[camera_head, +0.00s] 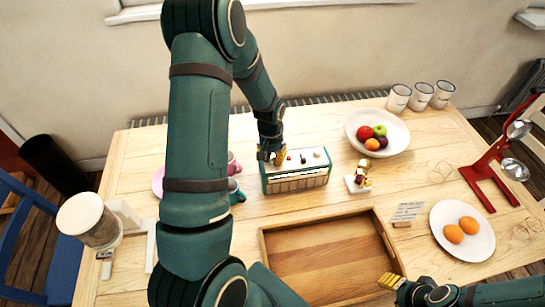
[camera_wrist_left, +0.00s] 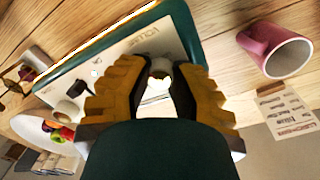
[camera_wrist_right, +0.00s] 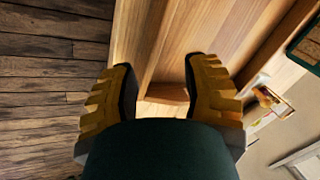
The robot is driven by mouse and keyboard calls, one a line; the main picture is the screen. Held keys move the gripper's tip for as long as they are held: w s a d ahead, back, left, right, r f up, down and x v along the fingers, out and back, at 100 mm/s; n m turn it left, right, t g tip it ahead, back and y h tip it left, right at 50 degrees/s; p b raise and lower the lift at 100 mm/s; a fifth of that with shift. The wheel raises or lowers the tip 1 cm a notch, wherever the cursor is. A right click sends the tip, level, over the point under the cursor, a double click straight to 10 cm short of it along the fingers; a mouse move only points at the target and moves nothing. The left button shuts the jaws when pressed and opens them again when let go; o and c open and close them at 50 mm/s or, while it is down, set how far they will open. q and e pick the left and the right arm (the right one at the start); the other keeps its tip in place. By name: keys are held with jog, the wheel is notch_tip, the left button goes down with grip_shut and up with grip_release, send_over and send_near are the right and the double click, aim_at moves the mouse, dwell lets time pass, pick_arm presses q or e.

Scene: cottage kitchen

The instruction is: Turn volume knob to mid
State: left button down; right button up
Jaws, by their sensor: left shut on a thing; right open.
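A green radio (camera_head: 297,183) with a pale top panel stands near the middle of the wooden table. In the left wrist view its panel (camera_wrist_left: 112,58) carries the printed word VOLUME beside a small, light round knob (camera_wrist_left: 161,68). My left gripper (camera_head: 271,155) reaches down over the radio's left end. Its yellow fingers (camera_wrist_left: 158,88) are shut on the volume knob, one on each side, hiding most of it; no pointer mark is readable. My right gripper (camera_head: 391,281) is open and empty by the tray's right front corner; it also shows in its wrist view (camera_wrist_right: 163,85).
A wooden tray (camera_head: 325,296) lies in front of the radio. A small figurine (camera_head: 358,180) and a fruit bowl (camera_head: 359,121) stand to its right. A pink mug (camera_wrist_left: 257,43) stands close to its left end.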

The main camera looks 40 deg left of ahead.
aim_at(270, 157)
pick_arm(q)
jog(key=c, duration=0.7)
grip_release()
jog(key=shift+c, duration=0.2)
jog(key=shift+r, duration=0.1)
notch_tip(270, 157, up, 12)
jog(key=shift+a, duration=0.3)
jog(key=shift+s, duration=0.1)
